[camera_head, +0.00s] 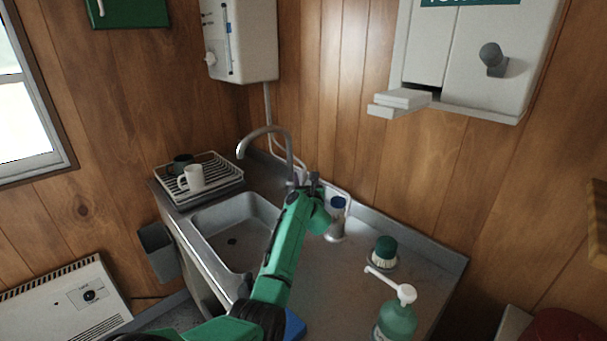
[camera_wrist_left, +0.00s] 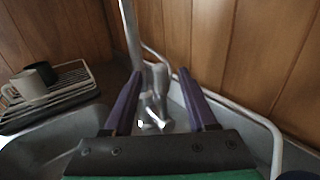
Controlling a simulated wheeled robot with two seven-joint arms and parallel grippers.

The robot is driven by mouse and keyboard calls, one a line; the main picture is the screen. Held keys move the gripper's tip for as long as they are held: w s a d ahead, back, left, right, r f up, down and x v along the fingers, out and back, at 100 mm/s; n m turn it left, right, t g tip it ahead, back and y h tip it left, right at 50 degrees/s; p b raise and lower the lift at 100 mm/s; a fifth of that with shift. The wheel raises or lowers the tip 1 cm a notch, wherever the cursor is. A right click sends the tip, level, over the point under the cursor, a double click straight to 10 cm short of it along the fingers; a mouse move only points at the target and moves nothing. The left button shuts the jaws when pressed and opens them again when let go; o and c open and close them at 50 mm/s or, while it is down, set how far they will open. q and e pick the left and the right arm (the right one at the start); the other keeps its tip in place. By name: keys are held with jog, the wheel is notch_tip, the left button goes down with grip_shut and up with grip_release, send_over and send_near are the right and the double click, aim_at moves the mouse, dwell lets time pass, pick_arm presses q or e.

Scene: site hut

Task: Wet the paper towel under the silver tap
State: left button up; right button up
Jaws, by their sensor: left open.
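The silver tap (camera_head: 270,132) stands at the back of the sink, its arched spout reaching left over the basin (camera_head: 235,222). My left gripper (camera_head: 308,180) is at the tap's base. In the left wrist view my left gripper (camera_wrist_left: 160,75) is open, and the tap's body and lever (camera_wrist_left: 153,112) show between its two purple fingers. I cannot tell whether a finger touches the lever. No water shows. White folded paper towel (camera_head: 403,97) sticks out under the wall dispenser (camera_head: 490,60). My right gripper is not in view.
A dish rack (camera_head: 205,190) with a white mug (camera_head: 192,177) and a dark mug stands left of the tap. A soap bottle (camera_head: 397,318), a green-topped brush (camera_head: 383,252) and a blue-capped container (camera_head: 337,218) stand on the right counter. A bin (camera_head: 157,250) hangs at the left side.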

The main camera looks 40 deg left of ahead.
aim_at(304, 174)
pick_arm(q)
jog(key=b+x, duration=0.1)
jog(key=x, duration=0.2)
jog(key=shift+f, duration=0.2)
jog(key=shift+w+a+r+b, duration=0.15)
jog(key=shift+w+a+b, duration=0.25)
jog(key=shift+a+b, duration=0.05)
grip_shut()
dwell(0.9)
